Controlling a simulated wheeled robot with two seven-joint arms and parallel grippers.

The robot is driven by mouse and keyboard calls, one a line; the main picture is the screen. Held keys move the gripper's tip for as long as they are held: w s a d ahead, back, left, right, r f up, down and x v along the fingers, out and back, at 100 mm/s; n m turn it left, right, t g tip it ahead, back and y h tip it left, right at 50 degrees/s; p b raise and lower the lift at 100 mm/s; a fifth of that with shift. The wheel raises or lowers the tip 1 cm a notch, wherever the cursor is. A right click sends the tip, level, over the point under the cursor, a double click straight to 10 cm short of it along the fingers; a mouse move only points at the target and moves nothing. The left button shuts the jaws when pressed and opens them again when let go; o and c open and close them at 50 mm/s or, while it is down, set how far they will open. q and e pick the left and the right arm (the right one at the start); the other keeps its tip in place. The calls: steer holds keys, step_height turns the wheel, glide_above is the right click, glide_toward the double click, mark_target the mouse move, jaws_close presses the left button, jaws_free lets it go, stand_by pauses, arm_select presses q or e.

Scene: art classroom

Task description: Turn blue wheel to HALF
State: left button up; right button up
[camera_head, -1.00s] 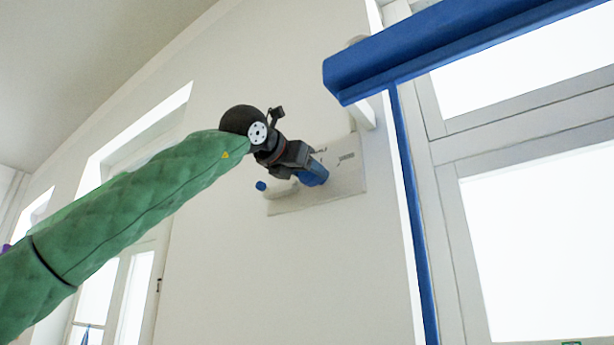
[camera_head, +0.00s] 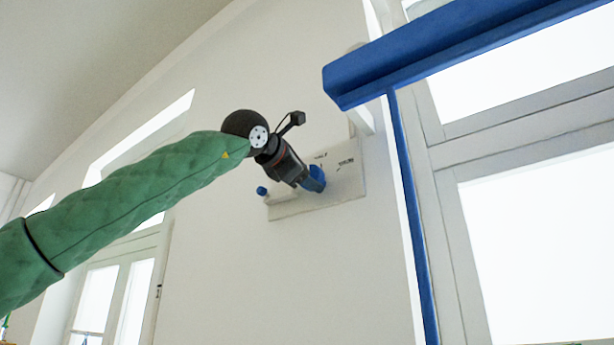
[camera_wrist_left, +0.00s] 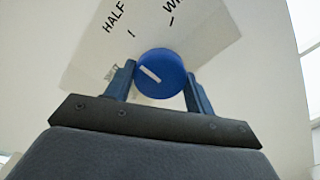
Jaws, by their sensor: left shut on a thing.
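The blue wheel (camera_wrist_left: 172,72) is a round knob with a white pointer mark, on a pale plate (camera_wrist_left: 195,35) that also shows on the wall in the head view (camera_head: 345,188). My left gripper (camera_head: 314,181) is shut on the wheel, with one blue finger on each side of it in the wrist view. The pointer slants to the upper left, left of the tick under the HALF label (camera_wrist_left: 114,17). A label starting with W is cut off at the top edge. Another small label beside the left finger is partly hidden. My right gripper is out of view.
A white bar with a blue tip (camera_head: 262,190) sticks out at the plate's left side. A blue beam (camera_head: 440,50) and blue post (camera_head: 412,200) stand at the right, near large windows. The wall below the plate is bare.

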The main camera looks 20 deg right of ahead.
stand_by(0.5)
arm_select(q)
steer(key=o, duration=0.9)
steer(key=shift+o, duration=0.5)
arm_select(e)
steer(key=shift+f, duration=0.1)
arm_select(q)
steer(key=b+v, duration=0.3)
steer(key=v, duration=0.4)
steer(key=shift+s+a, duration=0.25)
steer(key=shift+a, duration=0.1)
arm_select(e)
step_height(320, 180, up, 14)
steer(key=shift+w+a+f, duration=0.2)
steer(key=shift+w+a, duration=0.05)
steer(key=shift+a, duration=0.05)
